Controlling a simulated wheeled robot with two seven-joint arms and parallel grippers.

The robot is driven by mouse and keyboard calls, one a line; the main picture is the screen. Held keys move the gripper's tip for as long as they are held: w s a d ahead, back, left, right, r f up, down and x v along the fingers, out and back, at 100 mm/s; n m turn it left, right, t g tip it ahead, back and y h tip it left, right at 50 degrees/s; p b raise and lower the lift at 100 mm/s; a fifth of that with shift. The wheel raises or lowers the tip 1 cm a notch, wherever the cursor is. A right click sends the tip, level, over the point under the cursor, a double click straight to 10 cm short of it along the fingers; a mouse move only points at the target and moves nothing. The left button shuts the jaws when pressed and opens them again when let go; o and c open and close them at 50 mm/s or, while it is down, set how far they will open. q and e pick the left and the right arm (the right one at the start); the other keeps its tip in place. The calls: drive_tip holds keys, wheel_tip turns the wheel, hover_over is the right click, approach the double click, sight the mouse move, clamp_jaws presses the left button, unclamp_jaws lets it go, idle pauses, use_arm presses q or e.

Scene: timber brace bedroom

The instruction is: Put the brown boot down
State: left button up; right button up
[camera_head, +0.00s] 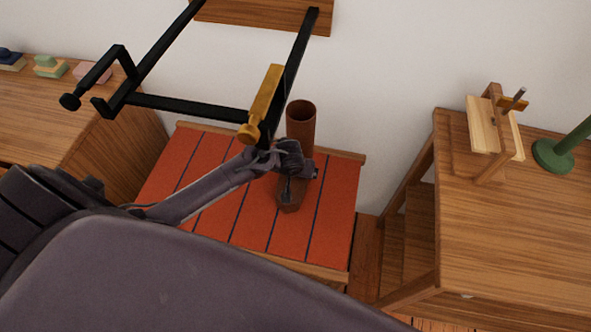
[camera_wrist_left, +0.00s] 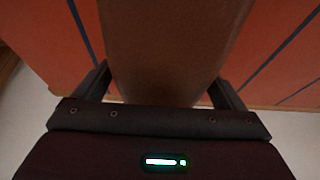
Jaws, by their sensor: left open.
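The brown boot (camera_head: 301,120) stands upright on a red slatted bench (camera_head: 200,195), its tall shaft rising behind my left gripper and its toe pointing toward me. My left gripper (camera_head: 294,165) is at the lower part of the boot and partly covers it. In the left wrist view, the open fingers of my left gripper (camera_wrist_left: 160,84) stand on either side of the boot (camera_wrist_left: 165,50). I cannot tell whether either finger touches it. My right gripper is not in view.
A black rack with bars (camera_head: 190,105) and a brass-coloured piece (camera_head: 262,100) hangs over the bench, close to my left arm. A wooden table (camera_head: 525,225) on the right holds a wooden stand (camera_head: 485,125) and a green object (camera_head: 553,155). A wooden cabinet (camera_head: 60,120) is left.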

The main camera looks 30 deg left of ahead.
use_arm(q)
drive_tip(key=p+v, duration=0.3)
drive_tip(key=v, duration=0.8)
drive_tip(key=shift+w+p, duration=0.1)
drive_tip(key=shift+p, duration=0.2)
drive_tip(key=shift+s+r, duration=0.25)
drive_tip(key=shift+r, duration=0.35)
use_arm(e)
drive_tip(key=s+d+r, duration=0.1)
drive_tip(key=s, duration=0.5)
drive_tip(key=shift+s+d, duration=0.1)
